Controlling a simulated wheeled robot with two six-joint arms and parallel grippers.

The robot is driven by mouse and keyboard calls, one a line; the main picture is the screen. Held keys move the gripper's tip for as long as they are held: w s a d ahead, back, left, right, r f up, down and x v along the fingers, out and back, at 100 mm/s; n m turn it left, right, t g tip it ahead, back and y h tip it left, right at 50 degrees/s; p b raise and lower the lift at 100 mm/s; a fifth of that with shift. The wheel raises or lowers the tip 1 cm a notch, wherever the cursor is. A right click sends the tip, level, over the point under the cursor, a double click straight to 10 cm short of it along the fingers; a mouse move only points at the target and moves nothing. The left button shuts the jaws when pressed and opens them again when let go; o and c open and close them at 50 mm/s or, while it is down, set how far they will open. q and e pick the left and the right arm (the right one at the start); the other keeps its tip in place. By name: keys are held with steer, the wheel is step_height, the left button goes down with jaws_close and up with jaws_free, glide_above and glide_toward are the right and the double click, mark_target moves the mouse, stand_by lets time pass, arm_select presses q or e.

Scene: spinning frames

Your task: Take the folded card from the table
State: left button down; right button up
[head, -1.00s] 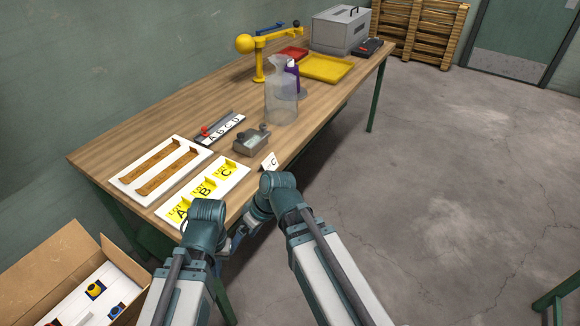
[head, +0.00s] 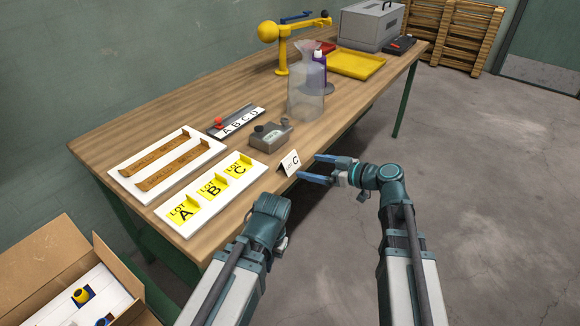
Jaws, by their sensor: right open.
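A white board (head: 246,183) with yellow A, B and C LOT labels lies left of the card. A grey box-shaped device (head: 270,136) stands just behind it. A clear plastic bag (head: 305,90) and a purple bottle (head: 319,70) stand farther back. An open carton (head: 48,238) is lower left.

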mark_target(291, 161)
steer(key=shift+b+x, duration=0.45)
steer(key=shift+x, duration=1.75)
steer(key=shift+b+x, duration=0.6)
steer(key=shift+x, duration=2.05)
steer(key=shift+r, duration=0.15)
steer(key=c, duration=1)
steer(key=shift+c, duration=0.2)
steer(key=shift+r, duration=0.1)
